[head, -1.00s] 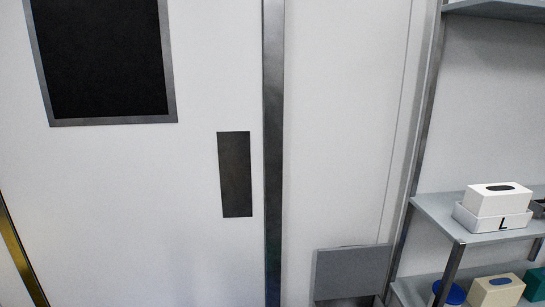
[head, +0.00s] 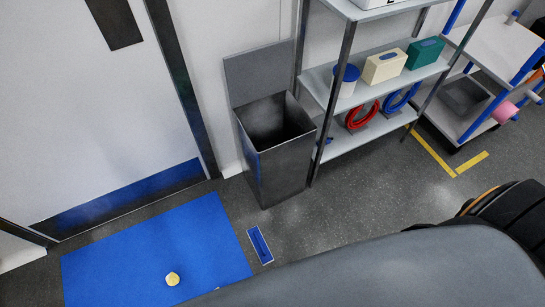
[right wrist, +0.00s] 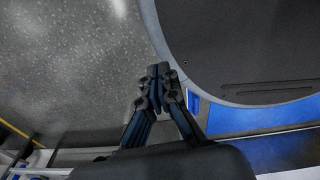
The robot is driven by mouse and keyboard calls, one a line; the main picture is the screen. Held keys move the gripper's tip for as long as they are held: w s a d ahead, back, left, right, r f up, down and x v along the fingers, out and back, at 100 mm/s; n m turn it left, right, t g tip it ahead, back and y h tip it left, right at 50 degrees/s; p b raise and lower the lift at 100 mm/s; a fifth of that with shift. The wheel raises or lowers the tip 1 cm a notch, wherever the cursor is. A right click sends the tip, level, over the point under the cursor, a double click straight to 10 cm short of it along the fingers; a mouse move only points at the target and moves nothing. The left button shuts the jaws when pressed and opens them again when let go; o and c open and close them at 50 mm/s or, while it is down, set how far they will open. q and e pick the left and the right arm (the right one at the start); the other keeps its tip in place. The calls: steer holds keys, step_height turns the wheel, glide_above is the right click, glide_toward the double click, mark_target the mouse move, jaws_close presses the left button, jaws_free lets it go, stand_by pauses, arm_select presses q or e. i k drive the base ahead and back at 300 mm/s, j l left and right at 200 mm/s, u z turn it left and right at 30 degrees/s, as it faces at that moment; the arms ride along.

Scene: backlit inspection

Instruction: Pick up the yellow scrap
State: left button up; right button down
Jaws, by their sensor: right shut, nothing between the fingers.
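The yellow scrap (head: 172,279) is a small, pale yellow, roundish piece. It lies on the blue mat (head: 205,225) on the floor in front of the door, low in the head view. My right gripper (right wrist: 158,72) shows in the right wrist view. Its fingers are together with nothing between them, above the grey floor and beside my rounded base. It is well apart from the scrap, which does not show in that view. My left gripper is not in view.
An open grey bin (head: 275,150) with its lid up stands right of the mat. A small blue floor plate (head: 260,245) lies beside the mat. Metal shelving (head: 385,120) with boxes and coiled hoses stands at the right, and a cart (head: 485,95) is beyond it.

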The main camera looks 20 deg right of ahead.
mark_target(172, 278)
steer(key=k+j+u, duration=0.35)
steer(key=k, duration=0.15)
steer(key=k+j+u, duration=0.3)
steer(key=k, duration=0.15)
steer(key=i+j+z, duration=0.4)
steer(key=z, duration=0.15)
steer(key=j, duration=0.1)
